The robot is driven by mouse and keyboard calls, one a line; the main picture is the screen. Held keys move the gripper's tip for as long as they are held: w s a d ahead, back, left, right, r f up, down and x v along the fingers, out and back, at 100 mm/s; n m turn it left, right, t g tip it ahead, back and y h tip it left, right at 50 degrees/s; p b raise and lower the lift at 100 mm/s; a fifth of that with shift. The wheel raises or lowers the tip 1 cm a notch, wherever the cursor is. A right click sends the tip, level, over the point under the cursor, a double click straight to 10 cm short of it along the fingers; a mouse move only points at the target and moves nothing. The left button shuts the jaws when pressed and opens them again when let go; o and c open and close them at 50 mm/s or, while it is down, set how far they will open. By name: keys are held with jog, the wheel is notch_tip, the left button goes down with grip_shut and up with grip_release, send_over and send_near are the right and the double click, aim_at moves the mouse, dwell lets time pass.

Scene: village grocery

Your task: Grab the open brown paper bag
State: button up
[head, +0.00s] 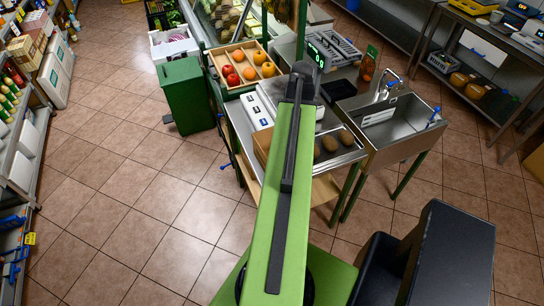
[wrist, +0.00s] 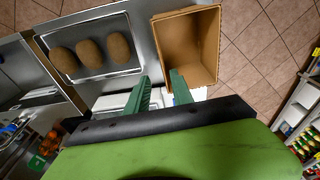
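The open brown paper bag (wrist: 206,45) is at the top centre of the wrist view, its mouth open and its inside looking empty. In the head view, a brown side of the bag (head: 262,146) shows on the counter, left of my arm, which hides the rest. My gripper (wrist: 160,82) shows in the wrist view as two green fingers, spread apart with nothing held between them. The fingertips are just below the bag's near left corner in the picture; I cannot tell whether they touch it. In the head view my gripper is hidden behind the arm.
A metal tray (wrist: 131,69) with three brown oval fruits or potatoes lies left of the bag. A scale with a green display (head: 318,55), a sink (head: 392,127) and a wooden fruit crate (head: 221,64) stand around. A green bin (head: 186,97) is left; tiled floor is free there.

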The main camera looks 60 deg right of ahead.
jog(key=f+b, duration=0.5)
jog(key=w+f+b, duration=0.1)
jog(key=f+b, duration=0.5)
jog(key=w+d+f+b, duration=0.1)
jog(key=f+b, duration=0.5)
jog(key=shift+w+f, duration=0.1)
jog(key=shift+f, duration=0.1)
jog(key=shift+r, duration=0.2)
grip_shut()
